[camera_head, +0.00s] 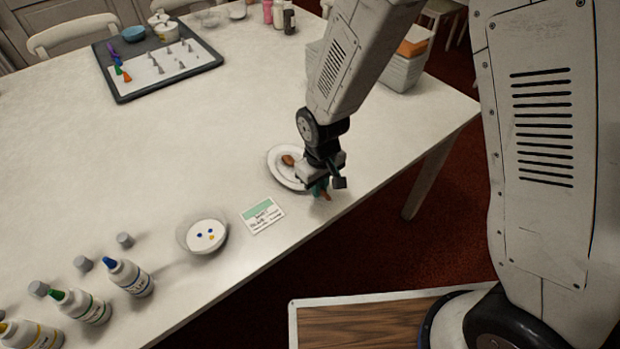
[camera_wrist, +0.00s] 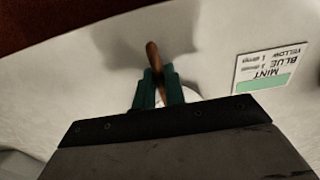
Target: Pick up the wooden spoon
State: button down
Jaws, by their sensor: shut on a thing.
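The wooden spoon is brown. Its handle (camera_wrist: 152,56) shows in the wrist view, passing between the teal fingers of my gripper (camera_wrist: 158,86), which are closed on it. In the head view my gripper (camera_head: 320,187) is low at the table's near edge, and a brown rounded end, seemingly the spoon's bowl (camera_head: 288,160), shows over a white plate (camera_head: 275,168). The middle of the spoon is hidden by my gripper. I cannot tell whether the spoon still touches the plate.
A recipe card (camera_head: 263,216) and a white bowl with coloured drops (camera_head: 205,236) lie left of the plate. Several dropper bottles (camera_head: 130,278) stand at the lower left. A dark tray (camera_head: 125,93) is at the back. The table middle is clear.

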notch_tip(320, 180, up, 10)
dwell(0.6)
